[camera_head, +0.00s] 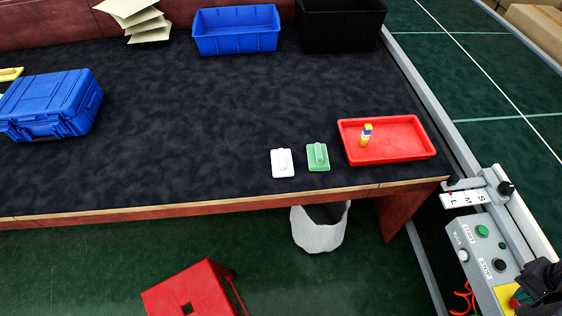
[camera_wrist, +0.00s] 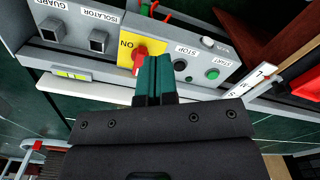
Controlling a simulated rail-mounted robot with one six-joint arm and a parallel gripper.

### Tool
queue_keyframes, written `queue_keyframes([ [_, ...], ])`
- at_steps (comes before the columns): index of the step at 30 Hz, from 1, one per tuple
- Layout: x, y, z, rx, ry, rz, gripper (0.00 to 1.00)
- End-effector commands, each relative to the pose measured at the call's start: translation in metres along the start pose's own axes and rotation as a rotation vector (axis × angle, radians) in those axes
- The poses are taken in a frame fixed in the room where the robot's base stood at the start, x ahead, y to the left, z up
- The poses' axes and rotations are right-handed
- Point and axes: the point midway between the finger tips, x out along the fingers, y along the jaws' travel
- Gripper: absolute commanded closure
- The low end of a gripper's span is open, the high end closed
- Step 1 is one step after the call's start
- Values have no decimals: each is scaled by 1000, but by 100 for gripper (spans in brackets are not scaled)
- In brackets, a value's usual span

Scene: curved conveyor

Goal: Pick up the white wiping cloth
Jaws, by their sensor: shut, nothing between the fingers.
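A small white flat pad with a raised block on top (camera_head: 282,163) lies near the front edge of the dark table. It is the white item that best fits the cloth, though it looks more like a stiff pad. A green one of the same shape (camera_head: 318,156) lies just to its right. My gripper (camera_wrist: 153,66) shows in the wrist view with its teal fingers together and nothing between them. It is in front of the control panel, by the red knob (camera_wrist: 139,56) on a yellow plate, well away from the white pad. I cannot tell whether it touches the knob.
A red tray (camera_head: 423,152) with a small yellow and blue object stands right of the pads. Blue (camera_head: 236,40) and black (camera_head: 340,28) bins stand at the back, a blue case (camera_head: 48,103) at left. The control panel (camera_head: 482,262) is beyond the table's right end. The table's middle is clear.

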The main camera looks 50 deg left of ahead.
Motion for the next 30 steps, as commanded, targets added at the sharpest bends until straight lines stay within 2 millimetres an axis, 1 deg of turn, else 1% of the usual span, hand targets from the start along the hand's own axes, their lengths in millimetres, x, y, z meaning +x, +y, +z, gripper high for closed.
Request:
queue_keyframes([
  [2,0,0,0,0,0,0,100],
  [30,0,0,0,0,0,0,10],
])
